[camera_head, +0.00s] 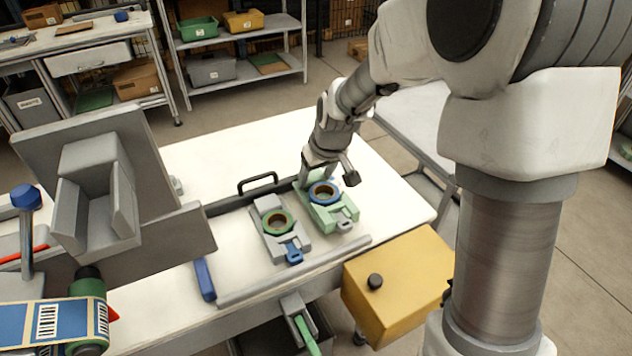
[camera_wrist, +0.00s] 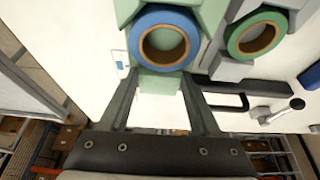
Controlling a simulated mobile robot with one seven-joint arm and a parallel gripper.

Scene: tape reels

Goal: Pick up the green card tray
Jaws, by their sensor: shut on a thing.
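The green card tray (camera_head: 345,214) lies on the white bench in the head view, with a blue tape reel (camera_head: 324,192) seated on it. In the wrist view the tray (camera_wrist: 160,83) is at the top, with the blue reel (camera_wrist: 164,38) above its near end. My gripper (camera_head: 327,178) is at the far end of the tray. In the wrist view its two fingers (camera_wrist: 159,76) reach to either side of the tray's near end, shut on it. The exact finger contact is partly hidden. The tray appears to rest at bench level.
A grey tray (camera_head: 289,243) with a green reel (camera_head: 277,222) stands close on the left. A dark bar with a black handle (camera_head: 258,181) runs behind the trays. A yellow box (camera_head: 400,284) is at the front right. The white bench (camera_head: 225,150) is clear behind.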

